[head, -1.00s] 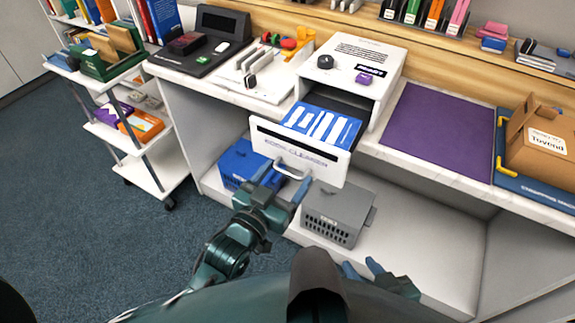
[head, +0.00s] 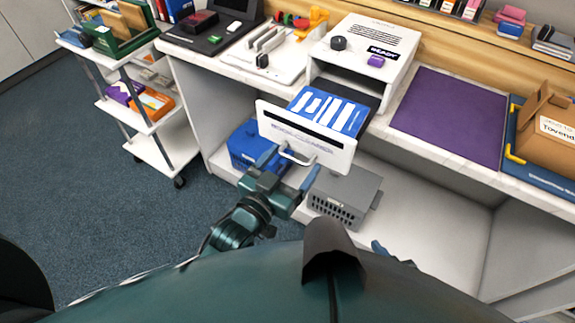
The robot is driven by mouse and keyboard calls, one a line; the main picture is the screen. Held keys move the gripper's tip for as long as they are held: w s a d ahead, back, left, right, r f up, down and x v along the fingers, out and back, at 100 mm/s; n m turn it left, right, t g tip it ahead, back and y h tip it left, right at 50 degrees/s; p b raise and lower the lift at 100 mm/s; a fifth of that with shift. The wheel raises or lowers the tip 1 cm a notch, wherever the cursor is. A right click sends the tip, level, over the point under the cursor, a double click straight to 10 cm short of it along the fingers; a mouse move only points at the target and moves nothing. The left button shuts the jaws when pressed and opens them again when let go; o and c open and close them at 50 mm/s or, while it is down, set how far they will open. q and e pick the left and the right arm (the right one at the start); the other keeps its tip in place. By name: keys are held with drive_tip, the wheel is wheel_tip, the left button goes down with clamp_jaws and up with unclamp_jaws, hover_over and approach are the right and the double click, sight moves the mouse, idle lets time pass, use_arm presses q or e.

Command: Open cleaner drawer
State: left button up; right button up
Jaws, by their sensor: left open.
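The white cleaner drawer (head: 304,141) stands pulled out from the white cleaner unit (head: 366,50) on the counter, with a blue and white striped item (head: 327,110) lying in it. Its front has a dark slot, lettering and a pale loop handle (head: 297,158). My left gripper (head: 292,172) is open, its fingers on both sides just below the handle; whether they touch it I cannot tell. My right gripper (head: 390,253) shows only as a blue fingertip at the bottom, the rest hidden behind my body.
A blue basket (head: 246,147) and a grey crate (head: 343,195) stand on the low shelf under the drawer. A purple mat (head: 447,112) and a cardboard box (head: 551,128) lie on the counter to the right. A white cart (head: 150,152) stands at the left.

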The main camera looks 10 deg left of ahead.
use_arm(q)
drive_tip(key=v, duration=1.3)
drive_tip(key=shift+s, duration=0.1)
